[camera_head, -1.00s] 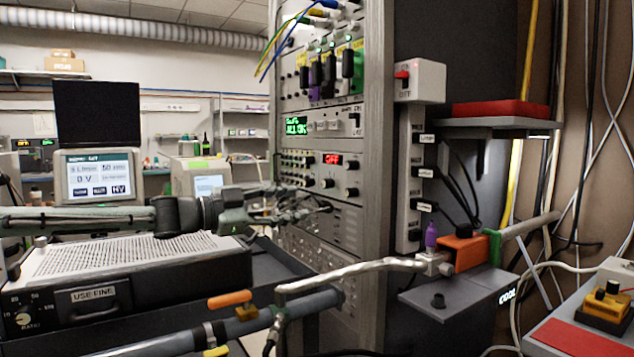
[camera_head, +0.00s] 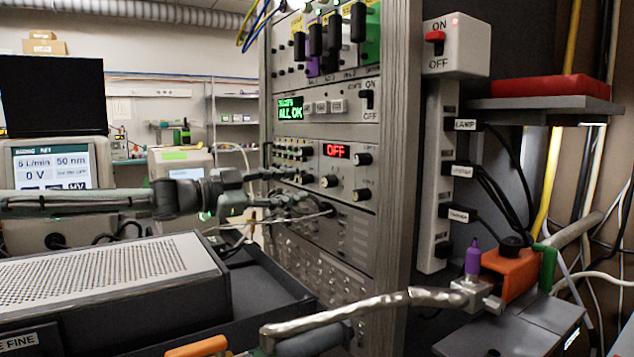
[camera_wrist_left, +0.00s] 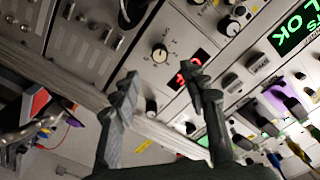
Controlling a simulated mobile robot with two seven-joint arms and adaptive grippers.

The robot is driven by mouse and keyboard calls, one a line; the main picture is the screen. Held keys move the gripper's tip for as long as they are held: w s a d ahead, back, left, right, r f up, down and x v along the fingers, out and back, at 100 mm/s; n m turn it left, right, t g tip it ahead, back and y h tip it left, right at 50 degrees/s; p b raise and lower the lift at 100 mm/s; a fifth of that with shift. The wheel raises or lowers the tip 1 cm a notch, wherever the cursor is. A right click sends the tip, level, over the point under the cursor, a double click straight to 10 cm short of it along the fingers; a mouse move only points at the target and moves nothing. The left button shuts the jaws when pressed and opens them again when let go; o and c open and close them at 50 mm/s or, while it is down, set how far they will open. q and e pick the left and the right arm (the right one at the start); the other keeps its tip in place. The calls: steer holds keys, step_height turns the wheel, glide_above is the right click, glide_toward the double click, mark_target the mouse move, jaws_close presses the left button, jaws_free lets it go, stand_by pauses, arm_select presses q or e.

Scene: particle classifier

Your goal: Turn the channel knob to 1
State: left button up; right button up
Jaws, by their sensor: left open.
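The rack panel with the lit red OFF display (camera_head: 337,151) carries several small black knobs. One knob (camera_head: 329,181) sits below the display. Two more, an upper one (camera_head: 364,158) and a lower one (camera_head: 361,195), are to its right. I cannot read which is labelled channel. My left gripper (camera_head: 298,190) is open and empty, reaching from the left to the panel front. I see no contact.
Above is a panel with a green ALL OK display (camera_head: 291,108). A white ON/OFF switch box (camera_head: 456,62) and a power strip (camera_head: 434,215) are to the right. A silver foil-wrapped pipe (camera_head: 365,308) crosses low in front. A perforated grey box (camera_head: 100,275) is lower left.

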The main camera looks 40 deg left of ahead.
mark_target(325, 182)
arm_select(q)
steer(key=x, duration=0.4)
steer(key=shift+w+d+f, duration=0.1)
steer(key=shift+w+f, duration=0.15)
steer(key=shift+w, duration=0.1)
steer(key=shift+w+b, duration=0.35)
steer(key=shift+b, duration=0.15)
steer(key=shift+w+d+r, duration=0.2)
steer(key=shift+w+d, duration=0.3)
steer(key=shift+w, duration=0.25)
arm_select(e)
steer(key=shift+s+d+r, duration=0.1)
steer(key=shift+d+r, duration=0.05)
steer(key=shift+r, duration=1.1)
arm_select(q)
steer(key=shift+c, duration=0.6)
jaws_close()
